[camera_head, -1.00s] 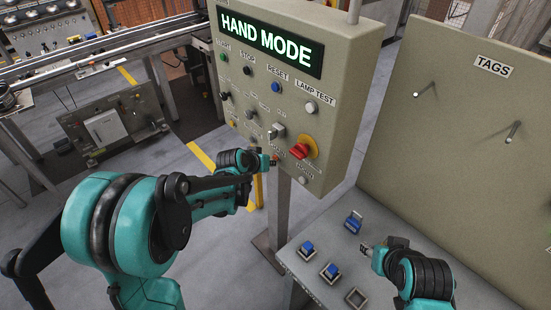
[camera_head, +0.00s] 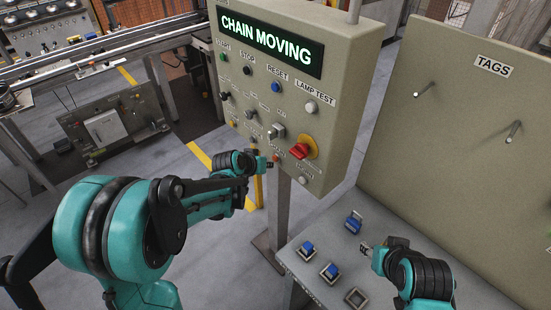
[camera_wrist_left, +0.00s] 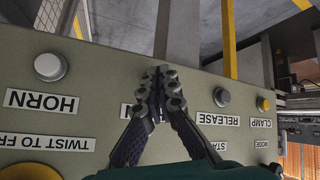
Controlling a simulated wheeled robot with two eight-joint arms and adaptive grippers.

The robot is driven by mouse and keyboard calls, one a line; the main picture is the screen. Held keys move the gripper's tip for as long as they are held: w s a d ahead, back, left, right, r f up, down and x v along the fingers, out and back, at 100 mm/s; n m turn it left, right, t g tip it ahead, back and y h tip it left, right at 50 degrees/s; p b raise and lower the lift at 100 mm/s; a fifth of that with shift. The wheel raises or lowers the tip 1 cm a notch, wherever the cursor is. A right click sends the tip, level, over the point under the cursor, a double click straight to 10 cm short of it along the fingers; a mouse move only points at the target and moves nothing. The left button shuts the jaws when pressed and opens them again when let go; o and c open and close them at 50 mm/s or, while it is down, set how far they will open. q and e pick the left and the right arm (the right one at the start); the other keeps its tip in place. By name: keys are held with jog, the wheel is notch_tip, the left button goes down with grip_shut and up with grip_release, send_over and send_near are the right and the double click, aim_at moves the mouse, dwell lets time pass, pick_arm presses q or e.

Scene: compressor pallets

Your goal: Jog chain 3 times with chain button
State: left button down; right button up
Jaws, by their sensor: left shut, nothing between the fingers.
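The control panel (camera_head: 300,110) has a display (camera_head: 265,42) that reads CHAIN MOVING. My left gripper (camera_head: 270,163) is shut and empty at the panel's lower edge, beside a small reddish button (camera_head: 277,156). In the left wrist view its closed fingertips (camera_wrist_left: 165,75) are between the HORN button (camera_wrist_left: 50,67) and the RELEASE button (camera_wrist_left: 221,97). They cover the spot there and most of its label, so I cannot see the chain button or tell contact. My right gripper (camera_head: 368,248) is over the small table; its finger opening is too small to tell.
A red twist knob (camera_head: 300,151) on a yellow ring and a grey selector (camera_head: 276,132) stick out near the left gripper. Blue-topped parts (camera_head: 329,271) sit on the small table (camera_head: 300,265). A TAGS board (camera_head: 460,140) stands at the right.

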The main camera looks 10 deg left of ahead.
pick_arm(q)
jog(key=s+a, duration=0.1)
jog(key=s, duration=0.1)
jog(key=s+a, duration=0.2)
jog(key=shift+s+a, duration=0.3)
jog(key=shift+s, duration=0.1)
jog(key=shift+s, duration=0.1)
dwell(0.7)
jog(key=s+r+g+y, duration=0.1)
jog(key=s+r, duration=0.2)
jog(key=s, duration=0.8)
jog(key=s+r+y, duration=0.2)
jog(key=s, duration=0.9)
jog(key=shift+s+d+r+g, duration=0.25)
jog(key=shift+s+r+g, duration=0.05)
jog(key=shift+r+g, duration=0.1)
jog(key=shift+w, duration=0.1)
dwell(2.6)
